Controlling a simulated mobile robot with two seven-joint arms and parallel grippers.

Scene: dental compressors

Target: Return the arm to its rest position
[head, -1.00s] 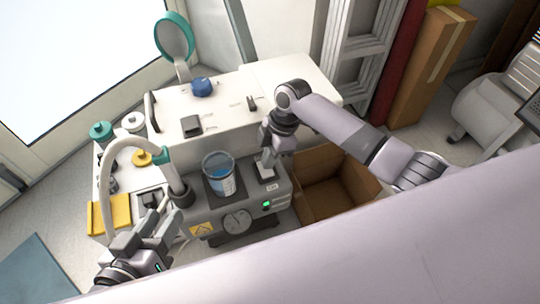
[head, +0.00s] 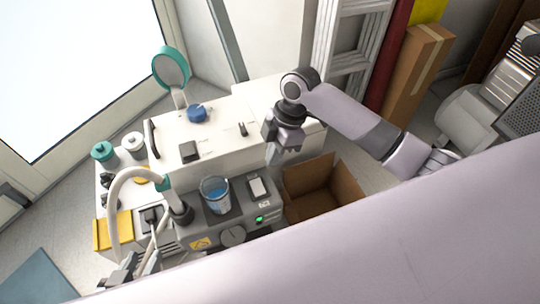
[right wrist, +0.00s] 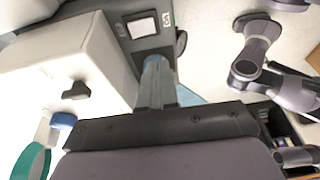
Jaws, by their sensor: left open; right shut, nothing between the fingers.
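My right gripper (head: 272,155) is in the middle of the head view, shut and empty. It hangs above the right end of the grey compressor unit (head: 232,236), apart from the white rocker switch (head: 258,187). In the right wrist view its closed fingers (right wrist: 158,82) point toward the panel, and the switch (right wrist: 142,27) shows beyond the tips. My left gripper (head: 148,262) is at the lower left of the head view, open, beside the front left of the unit and partly cut off by my body.
A beaker of blue liquid (head: 216,196) stands on the unit, beside a curved pale hose (head: 118,205). An open cardboard box (head: 312,204) lies to the right. A white housing (head: 215,140) with a blue knob (head: 197,113) stands behind. A ladder (head: 350,45) leans at the back.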

